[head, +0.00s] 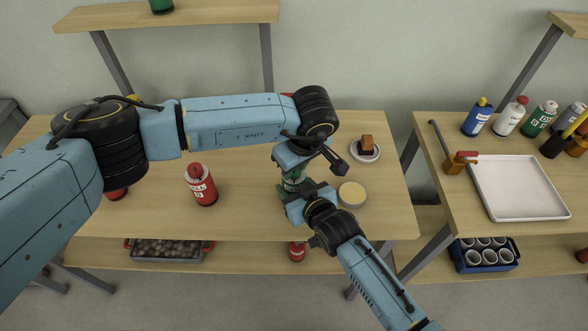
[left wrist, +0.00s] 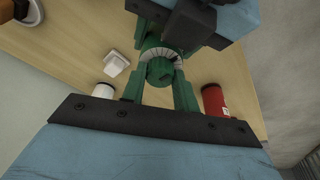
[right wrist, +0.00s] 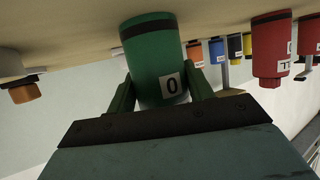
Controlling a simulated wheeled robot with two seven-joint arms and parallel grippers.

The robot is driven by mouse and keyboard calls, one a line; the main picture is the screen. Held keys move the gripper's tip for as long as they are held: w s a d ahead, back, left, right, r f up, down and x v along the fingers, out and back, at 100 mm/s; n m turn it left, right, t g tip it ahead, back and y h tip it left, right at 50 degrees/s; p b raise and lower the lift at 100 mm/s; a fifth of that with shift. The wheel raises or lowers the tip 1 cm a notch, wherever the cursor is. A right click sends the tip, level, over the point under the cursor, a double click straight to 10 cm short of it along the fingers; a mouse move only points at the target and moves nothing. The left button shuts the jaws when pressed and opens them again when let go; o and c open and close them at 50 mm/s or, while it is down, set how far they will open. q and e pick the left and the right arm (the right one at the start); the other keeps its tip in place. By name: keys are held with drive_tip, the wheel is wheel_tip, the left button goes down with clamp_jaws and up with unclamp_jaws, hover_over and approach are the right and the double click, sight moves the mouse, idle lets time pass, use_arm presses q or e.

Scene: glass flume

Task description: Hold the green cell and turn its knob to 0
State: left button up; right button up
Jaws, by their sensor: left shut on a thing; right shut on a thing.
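The green cell (head: 292,182) stands at the middle of the wooden table, mostly hidden by my two grippers in the head view. My right gripper (right wrist: 160,92) is shut on the cell's body (right wrist: 153,60), with a finger on each side; a white label reading 0 faces its wrist camera. My left gripper (left wrist: 159,88) is shut on the cell's green knob (left wrist: 159,71) from above. A pale ring with dark tick marks (left wrist: 160,53) shows around the knob. The knob's setting cannot be read.
On the table (head: 245,215), a red cell (head: 202,185) stands to the left, a small plate with a brown block (head: 365,149) and a pale round lid (head: 352,194) to the right. A side table holds a white tray (head: 500,212) and several bottles. Bare wood lies in front.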

use_arm(q)
drive_tip(key=o, duration=0.6)
use_arm(e)
drive_tip(key=shift+f, duration=0.1)
use_arm(q)
drive_tip(key=shift+r, duration=0.15)
drive_tip(key=shift+w+a+v, duration=0.15)
drive_tip(key=shift+w+v, duration=0.05)
drive_tip(key=shift+v, duration=0.75)
drive_tip(key=shift+w+a+v, duration=0.1)
drive_tip(key=shift+w+v, duration=0.05)
drive_tip(key=shift+v, duration=0.8)
drive_tip(key=shift+w+a+v, duration=0.15)
drive_tip(key=shift+w+v, duration=0.05)
drive_tip(key=shift+v, duration=0.7)
drive_tip(key=shift+r, duration=0.15)
use_arm(e)
drive_tip(key=o, duration=1.1)
drive_tip(key=shift+s, duration=0.1)
